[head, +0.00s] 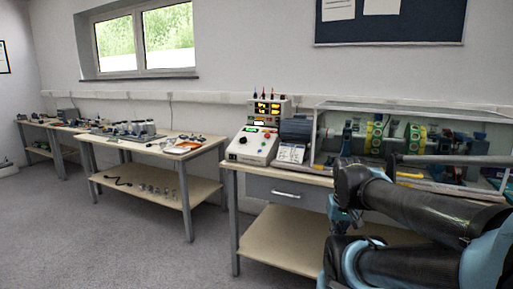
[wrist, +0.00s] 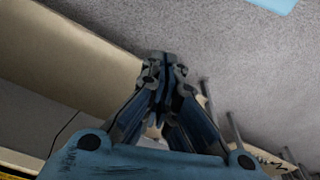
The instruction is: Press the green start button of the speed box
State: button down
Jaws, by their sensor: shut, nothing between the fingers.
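The speed box (head: 250,146) is a pale sloped control box on the left part of the bench at the right. The green start button is too small to tell apart for sure in the head view. My gripper (wrist: 160,62) shows in the wrist view with its fingers together and nothing between them. It points toward the floor and a bench edge, away from the speed box, which is not in the wrist view. In the head view my arm fills the lower right, and I cannot make out the fingertips.
A unit with yellow readouts (head: 268,109) stands behind the speed box. A clear-covered rotor rig (head: 400,143) takes up the right of the bench (head: 240,168). A label card (head: 290,153) is beside the box. Another table (head: 150,147) stands left, with open grey floor in front.

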notch_tip(320, 180, up, 27)
jog(key=n+t+y, duration=0.2)
jog(key=t+y, duration=0.4)
jog(key=t, duration=0.2)
send_over(264, 143)
jog(key=s+a, duration=0.1)
jog(key=s, duration=0.4)
jog(key=shift+a+f, duration=0.2)
jog(key=shift+w+d+f, duration=0.2)
jog(key=shift+w+f, duration=0.4)
jog(key=shift+f, duration=0.7)
jog(key=shift+w+d+f, duration=0.25)
jog(key=shift+w+f, duration=0.3)
jog(key=shift+f, duration=0.8)
jog(key=shift+w+d+f, duration=0.2)
jog(key=shift+w+f, duration=0.4)
jog(key=shift+f, duration=0.7)
